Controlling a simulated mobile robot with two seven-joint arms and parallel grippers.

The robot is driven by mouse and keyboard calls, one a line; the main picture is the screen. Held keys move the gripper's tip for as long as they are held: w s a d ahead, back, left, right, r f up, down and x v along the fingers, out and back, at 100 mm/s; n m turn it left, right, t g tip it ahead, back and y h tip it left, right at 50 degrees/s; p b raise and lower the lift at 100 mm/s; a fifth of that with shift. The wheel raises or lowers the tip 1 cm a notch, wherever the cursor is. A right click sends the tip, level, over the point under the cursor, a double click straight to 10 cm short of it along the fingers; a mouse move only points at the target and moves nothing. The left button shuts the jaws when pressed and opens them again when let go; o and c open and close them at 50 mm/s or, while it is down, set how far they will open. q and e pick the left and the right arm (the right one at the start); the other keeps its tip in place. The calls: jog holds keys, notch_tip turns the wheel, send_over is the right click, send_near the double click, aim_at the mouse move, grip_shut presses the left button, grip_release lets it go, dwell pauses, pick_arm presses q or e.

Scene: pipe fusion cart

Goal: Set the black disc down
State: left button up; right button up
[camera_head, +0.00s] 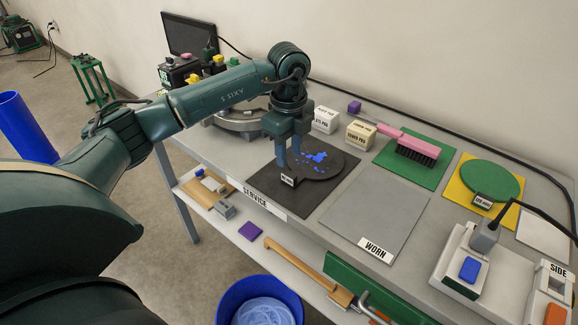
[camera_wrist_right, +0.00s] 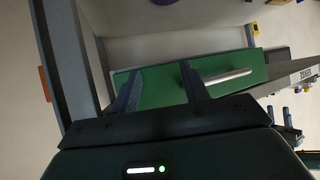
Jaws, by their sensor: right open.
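The black disc (camera_head: 325,170), with blue marks on top and a labelled tab at its near edge, is over the dark mat (camera_head: 266,196) by the SERVICE label. I cannot tell whether it rests flat on the mat or is slightly above it. My left gripper (camera_head: 288,164) points down at the tab end of the disc. Its fingertips are close to the tab, and their grip is not clear. My right gripper (camera_wrist_right: 165,88) is open and empty in the right wrist view, facing a green panel with a light rod (camera_wrist_right: 228,77).
The grey WORN mat (camera_head: 376,214) is bare. A pink-handled brush (camera_head: 411,145) lies on a green mat. A green disc (camera_head: 490,180) sits on a yellow mat. Two small boxes (camera_head: 361,134) stand behind the black disc. A blue bin (camera_head: 262,303) is in front of the cart.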

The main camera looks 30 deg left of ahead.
pick_arm(q)
notch_tip(320, 180, up, 6)
pick_arm(e)
jog(key=shift+a+r, duration=0.1)
jog(key=shift+a, duration=0.05)
jog(key=shift+w, duration=0.2)
jog(key=shift+r, duration=0.1)
